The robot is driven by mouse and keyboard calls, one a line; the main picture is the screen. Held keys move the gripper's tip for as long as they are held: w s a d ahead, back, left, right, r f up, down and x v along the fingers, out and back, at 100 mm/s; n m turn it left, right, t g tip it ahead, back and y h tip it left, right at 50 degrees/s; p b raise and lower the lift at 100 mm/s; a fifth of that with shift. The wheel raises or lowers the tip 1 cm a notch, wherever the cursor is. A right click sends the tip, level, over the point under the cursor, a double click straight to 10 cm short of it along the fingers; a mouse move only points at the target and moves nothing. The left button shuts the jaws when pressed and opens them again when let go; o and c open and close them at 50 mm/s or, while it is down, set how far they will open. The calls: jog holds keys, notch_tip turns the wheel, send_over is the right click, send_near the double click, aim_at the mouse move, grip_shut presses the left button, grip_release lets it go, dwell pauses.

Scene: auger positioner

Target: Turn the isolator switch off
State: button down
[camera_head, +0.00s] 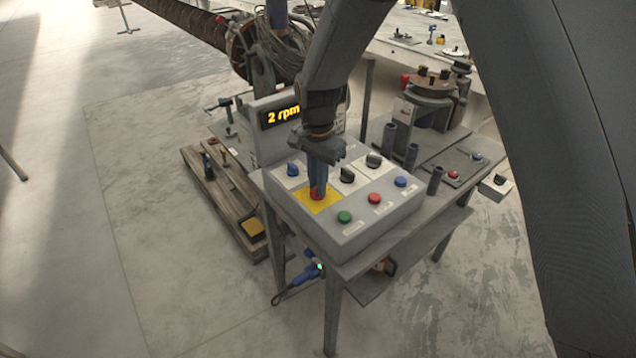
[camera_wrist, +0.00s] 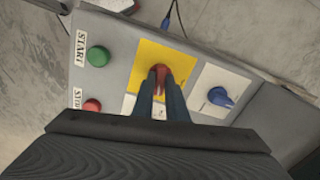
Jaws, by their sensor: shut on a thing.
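The isolator switch, a red knob (camera_head: 317,194) on a yellow plate (camera_head: 309,203), sits on the sloped top of the grey control box. My gripper (camera_head: 319,186) points down over it, with blue fingers closed on the red knob. In the wrist view the red knob (camera_wrist: 159,69) shows at the tips of my gripper's fingers (camera_wrist: 163,84), in front of the yellow plate (camera_wrist: 174,59). The fingers cover part of the knob, so its exact setting is hard to read.
Beside the yellow plate are a blue knob (camera_head: 293,168), black knobs (camera_head: 347,174), and green (camera_head: 344,217), red (camera_head: 374,198) and blue (camera_head: 400,181) buttons. A display (camera_head: 282,115) behind reads "2 rpm". Grey posts (camera_head: 435,181) stand on the bench to the right.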

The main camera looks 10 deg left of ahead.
jog(key=n, duration=0.4)
jog(key=shift+n+b, duration=0.3)
jog(key=shift+b, duration=0.05)
jog(key=n, duration=0.3)
jog(key=shift+n, duration=0.3)
jog(key=n+b, duration=0.1)
jog(key=n, duration=0.2)
jog(key=shift+n, duration=0.3)
jog(key=shift+n+b, duration=0.3)
jog(key=shift+n, duration=1.6)
jog(key=c, duration=1.8)
grip_release()
jog(key=shift+o, duration=0.2)
jog(key=shift+r+b, duration=1.1)
jog(key=shift+r, duration=2.85)
